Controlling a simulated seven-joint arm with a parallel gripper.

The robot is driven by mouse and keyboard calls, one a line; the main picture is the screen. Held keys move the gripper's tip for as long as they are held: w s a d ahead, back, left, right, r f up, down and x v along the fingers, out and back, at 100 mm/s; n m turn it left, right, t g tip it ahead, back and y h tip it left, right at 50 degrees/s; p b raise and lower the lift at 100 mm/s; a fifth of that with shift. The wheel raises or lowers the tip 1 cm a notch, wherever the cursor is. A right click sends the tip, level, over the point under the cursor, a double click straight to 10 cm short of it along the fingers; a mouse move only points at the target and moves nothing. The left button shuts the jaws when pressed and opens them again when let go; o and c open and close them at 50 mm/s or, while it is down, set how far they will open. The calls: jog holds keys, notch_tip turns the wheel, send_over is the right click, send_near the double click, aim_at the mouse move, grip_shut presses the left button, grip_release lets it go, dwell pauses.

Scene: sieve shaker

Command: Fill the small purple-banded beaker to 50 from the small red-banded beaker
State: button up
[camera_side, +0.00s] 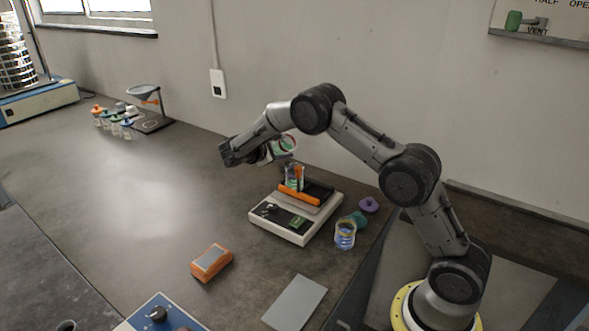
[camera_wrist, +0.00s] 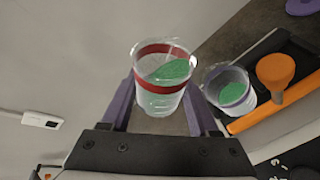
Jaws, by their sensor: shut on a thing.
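My gripper (camera_wrist: 160,95) is shut on the small red-banded beaker (camera_wrist: 152,104), a clear cup with green material inside. The green lies slanted, higher on the right side, so the beaker looks tilted. In the side view the red-banded beaker (camera_side: 285,146) is held above and behind the balance. The purple-banded beaker (camera_wrist: 232,100) stands just right of it in the wrist view, with some green inside. It also shows on the balance (camera_side: 293,178) in the side view, below my gripper. Its fill mark cannot be read. No falling material is clear.
The balance (camera_side: 282,233) carries an orange-and-black tray, with an orange funnel-shaped piece (camera_wrist: 275,72) beside the purple-banded beaker. A yellow-banded jar (camera_side: 345,236) and purple lid (camera_side: 368,205) lie right of it. An orange box (camera_side: 212,262) lies in front. The table's left middle is clear.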

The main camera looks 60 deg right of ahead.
jog(key=shift+r+m+t, duration=0.35)
jog(key=shift+m+t, duration=0.05)
jog(key=shift+m, duration=0.1)
dwell(1.4)
jog(key=shift+f+m+h, duration=0.35)
jog(key=shift+m+h, duration=0.05)
jog(key=shift+m, duration=0.2)
dwell(3.0)
jog(key=shift+r+n+y, duration=0.3)
jog(key=shift+r+n, duration=0.1)
jog(key=shift+n, duration=0.2)
jog(key=shift+f+n+g, duration=0.4)
jog(key=shift+f+n, duration=0.1)
jog(key=shift+r+n, duration=0.15)
jog(key=shift+n, duration=0.15)
jog(key=shift+w+r+n+g+y, duration=0.15)
jog(key=shift+r+n+g+y, duration=0.15)
jog(key=shift+n+g, duration=0.15)
jog(key=w+d+f+n+g+y, duration=0.1)
jog(key=w+f+n+g, duration=0.2)
jog(key=f, duration=0.5)
jog(key=shift+w+f+n+g, duration=0.2)
jog(key=shift+w+n+g, duration=0.15)
jog(key=shift+w+n, duration=0.4)
